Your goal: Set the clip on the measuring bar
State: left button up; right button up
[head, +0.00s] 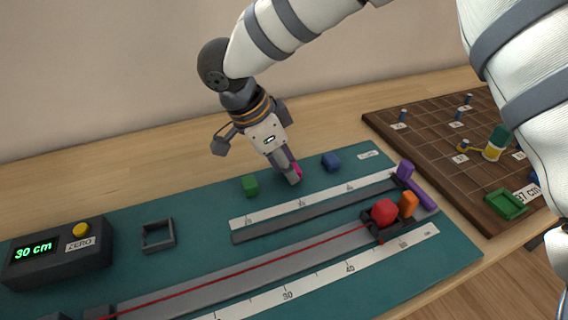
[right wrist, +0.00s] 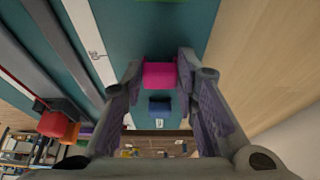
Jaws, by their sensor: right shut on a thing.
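My right gripper (head: 292,174) points down at the back of the teal mat, between a green clip (head: 250,186) and a blue clip (head: 331,161). It is shut on a pink clip (head: 298,170), mostly hidden behind the fingers in the head view. The right wrist view shows the pink clip (right wrist: 160,75) between the fingers, with the blue clip (right wrist: 159,108) beyond it. I cannot tell whether the pink clip touches the mat. The dark measuring bar (head: 315,212) lies in front of the gripper, along a white scale (head: 270,216). My left gripper is not in view.
A long grey rail (head: 220,276) with a red cord runs in front. Red (head: 384,212), orange (head: 408,204) and purple (head: 405,170) pieces stand at the right. A display box (head: 55,255) reads 30 cm, beside a square frame (head: 158,235). A brown gridded board (head: 440,140) lies right.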

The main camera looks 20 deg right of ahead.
jog(key=shift+f, duration=0.1)
jog(key=shift+f, duration=0.1)
jog(key=o, duration=0.8)
jog(key=shift+c, duration=0.2)
jog(key=v, duration=1.2)
jog(key=shift+r, duration=0.25)
